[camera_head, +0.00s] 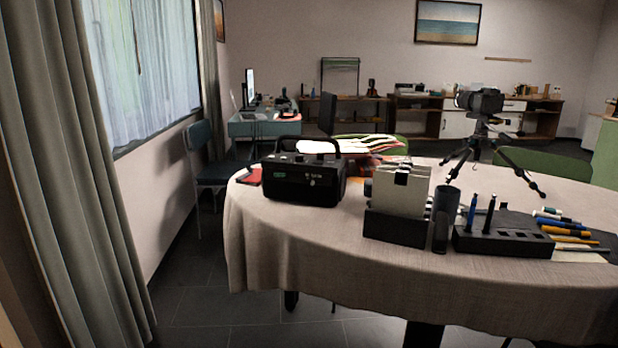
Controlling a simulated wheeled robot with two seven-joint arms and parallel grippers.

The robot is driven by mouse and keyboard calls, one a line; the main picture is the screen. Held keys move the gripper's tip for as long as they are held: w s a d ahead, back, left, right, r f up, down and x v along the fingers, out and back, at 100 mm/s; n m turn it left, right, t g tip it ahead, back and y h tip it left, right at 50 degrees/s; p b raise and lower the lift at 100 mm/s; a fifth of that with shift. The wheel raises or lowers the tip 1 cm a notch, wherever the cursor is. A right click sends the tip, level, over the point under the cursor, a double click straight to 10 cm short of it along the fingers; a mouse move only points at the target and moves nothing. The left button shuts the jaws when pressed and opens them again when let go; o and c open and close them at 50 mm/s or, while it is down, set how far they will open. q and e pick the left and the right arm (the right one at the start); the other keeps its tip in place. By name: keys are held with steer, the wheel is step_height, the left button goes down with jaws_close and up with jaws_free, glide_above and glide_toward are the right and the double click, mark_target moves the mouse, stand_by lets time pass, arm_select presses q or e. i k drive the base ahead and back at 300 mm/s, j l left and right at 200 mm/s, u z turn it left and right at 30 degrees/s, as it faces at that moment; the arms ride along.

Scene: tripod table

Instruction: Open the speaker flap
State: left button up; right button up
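A black box-shaped speaker (303,181) with a carrying handle on top stands at the left part of the round, cloth-covered table (290,235). Small light markings show on its front. I cannot make out the flap or whether it is open or shut. Neither of my grippers shows in this view.
Right of the speaker stand a black holder with pale cards (401,192), a dark cylinder (446,217) and a pen block (503,238). A camera on a small tripod (479,128) stands behind. Papers (350,145) lie behind the speaker.

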mark_target(319, 160)
steer(key=i+l+z, duration=0.1)
steer(key=i+z, duration=0.25)
steer(key=i, duration=0.55)
